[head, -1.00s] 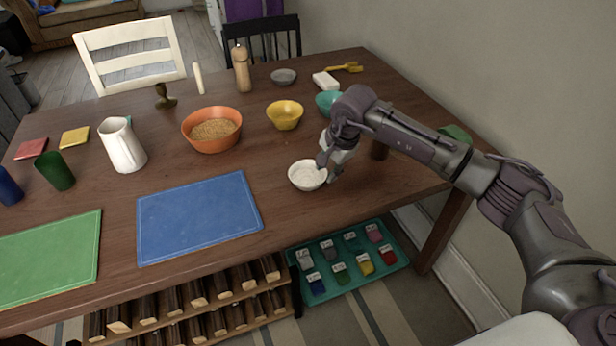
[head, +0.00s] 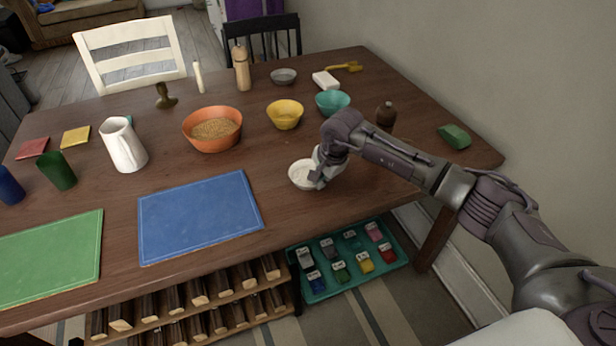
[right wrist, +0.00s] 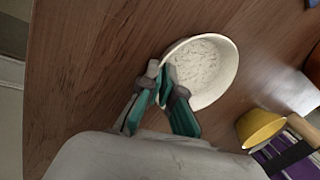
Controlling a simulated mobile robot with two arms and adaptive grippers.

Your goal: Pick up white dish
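The white dish (head: 301,175) is a small round bowl with pale, grainy contents. It rests upright on the wooden table (head: 330,222), right of the blue mat. My right gripper (head: 318,172) is at the dish's right rim. In the right wrist view the dish (right wrist: 208,72) lies ahead of the gripper (right wrist: 162,76). Its fingertips are close together at the near rim, one inside the bowl and one outside, with the dish wall between them. The exact contact is partly hidden. My left gripper is not in view.
The blue mat (head: 198,215) lies left of the dish. An orange bowl (head: 212,145), yellow bowl (head: 285,116) and teal bowl (head: 332,104) stand behind it. A brown bottle (head: 385,117) and green block (head: 454,136) are beyond my arm. The front table edge is near.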

